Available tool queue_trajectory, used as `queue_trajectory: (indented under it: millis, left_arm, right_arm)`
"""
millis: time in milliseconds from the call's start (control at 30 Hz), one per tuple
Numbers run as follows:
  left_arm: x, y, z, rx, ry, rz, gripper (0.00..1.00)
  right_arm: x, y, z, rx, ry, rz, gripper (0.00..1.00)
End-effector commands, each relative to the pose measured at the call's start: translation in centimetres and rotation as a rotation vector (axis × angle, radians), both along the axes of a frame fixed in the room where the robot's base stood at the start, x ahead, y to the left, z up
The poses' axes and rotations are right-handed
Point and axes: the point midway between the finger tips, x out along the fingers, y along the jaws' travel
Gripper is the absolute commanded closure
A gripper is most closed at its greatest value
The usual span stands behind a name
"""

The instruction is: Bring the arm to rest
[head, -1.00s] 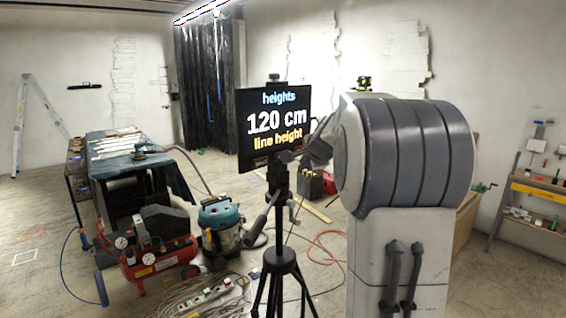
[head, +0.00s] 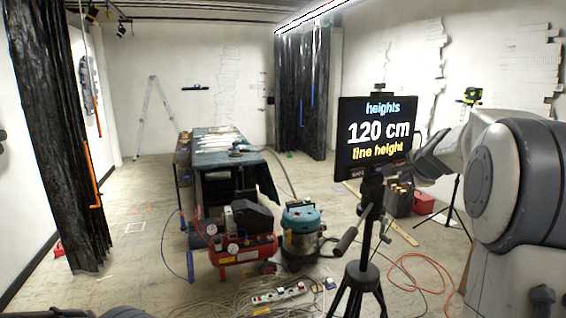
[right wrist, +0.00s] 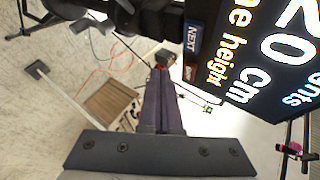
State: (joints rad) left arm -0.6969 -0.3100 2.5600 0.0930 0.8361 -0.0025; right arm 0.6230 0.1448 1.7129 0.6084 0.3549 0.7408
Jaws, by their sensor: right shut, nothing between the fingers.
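My right arm comes in from the right in the head view, its gripper (head: 412,168) at the lower right corner of a black screen (head: 376,112). The screen reads "heights", "120 cm", "line height" and stands on a black tripod (head: 361,280). In the right wrist view my right gripper's fingers (right wrist: 161,72) are shut together and hold nothing. The screen (right wrist: 262,70) fills the upper right there, with a blue "NEXT" label (right wrist: 193,38) on its edge close to the fingertips. I cannot tell whether they touch. My left gripper is not in view.
A red compressor (head: 243,252) and a blue-topped vacuum (head: 300,225) stand left of the tripod, before a cloth-covered table (head: 262,172). Cables and a power strip (head: 278,294) lie on the floor. A dark curtain (head: 62,130) hangs at left.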

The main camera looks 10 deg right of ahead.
Motion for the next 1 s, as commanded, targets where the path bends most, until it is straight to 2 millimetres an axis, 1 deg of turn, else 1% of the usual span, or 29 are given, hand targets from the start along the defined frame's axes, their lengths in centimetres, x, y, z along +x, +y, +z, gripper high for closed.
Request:
queue_trajectory:
  millis: [67, 133, 167, 267, 300, 333, 367, 400, 467, 500, 567, 600, 667, 700, 733, 767, 800, 867, 900, 1000]
  left_arm:
    - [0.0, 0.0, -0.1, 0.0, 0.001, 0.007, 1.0]
    - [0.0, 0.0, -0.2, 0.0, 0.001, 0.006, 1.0]
    - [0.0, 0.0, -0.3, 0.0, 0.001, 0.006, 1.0]
    - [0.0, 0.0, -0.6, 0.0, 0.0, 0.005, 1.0]
    - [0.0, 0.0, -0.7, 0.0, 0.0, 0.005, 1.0]
    - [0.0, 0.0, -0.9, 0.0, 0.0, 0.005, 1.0]
    - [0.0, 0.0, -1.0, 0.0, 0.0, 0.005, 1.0]
    - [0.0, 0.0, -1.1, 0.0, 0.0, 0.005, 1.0]
    - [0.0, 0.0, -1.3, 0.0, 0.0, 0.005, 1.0]
    - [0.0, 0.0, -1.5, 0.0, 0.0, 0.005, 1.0]
    - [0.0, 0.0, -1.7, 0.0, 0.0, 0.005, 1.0]
    - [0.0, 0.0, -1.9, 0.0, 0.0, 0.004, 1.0]
    - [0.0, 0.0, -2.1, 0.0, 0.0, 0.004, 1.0]
    - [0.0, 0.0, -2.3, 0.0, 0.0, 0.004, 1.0]
    - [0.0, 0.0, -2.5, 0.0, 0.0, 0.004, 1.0]
    - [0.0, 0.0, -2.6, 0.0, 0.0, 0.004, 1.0]
    - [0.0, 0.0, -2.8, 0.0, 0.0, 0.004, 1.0]
    - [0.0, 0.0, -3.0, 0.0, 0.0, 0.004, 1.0]
    - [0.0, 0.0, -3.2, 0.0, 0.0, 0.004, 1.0]
    - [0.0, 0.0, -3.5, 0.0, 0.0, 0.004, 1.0]
  right_arm:
    - [0.1, 0.6, -0.2, -0.003, 0.008, 0.016, 1.0]
    - [0.5, 2.5, -0.9, -0.012, 0.031, 0.064, 1.0]
    - [0.7, 3.8, -1.3, -0.02, 0.047, 0.097, 1.0]
    - [1.0, 9.7, -3.3, -0.057, 0.12, 0.253, 1.0]
    - [0.9, 12.6, -4.3, -0.078, 0.156, 0.332, 1.0]
    - [0.7, 14.8, -5.1, -0.096, 0.183, 0.395, 1.0]
    - [0.3, 17.0, -5.9, -0.113, 0.212, 0.459, 1.0]
    - [-0.4, 19.8, -6.9, -0.141, 0.248, 0.546, 1.0]
    - [-1.8, 24.0, -8.5, -0.185, 0.301, 0.679, 1.0]
    - [-3.0, 26.6, -9.7, -0.217, 0.337, 0.77, 1.0]
    - [-5.2, 30.4, -11.3, -0.269, 0.387, 0.912, 1.0]
    - [-6.9, 32.7, -12.4, -0.306, 0.42, 1.008, 1.0]
    - [-9.8, 35.9, -14.1, -0.366, 0.468, 1.157, 1.0]
    - [-11.9, 37.8, -15.2, -0.41, 0.5, 1.262, 1.0]
    - [-13.7, 39.1, -16.1, -0.445, 0.524, 1.341, 1.0]
    - [-15.5, 40.2, -16.9, -0.48, 0.547, 1.421, 1.0]
    - [-18.0, 41.5, -18.0, -0.532, 0.577, 1.53, 1.0]
    - [-21.8, 42.8, -19.6, -0.611, 0.617, 1.689, 1.0]
    - [-24.1, 43.3, -20.6, -0.664, 0.641, 1.789, 1.0]
    - [-29.0, 43.5, -22.5, -0.785, 0.691, 2.004, 1.0]
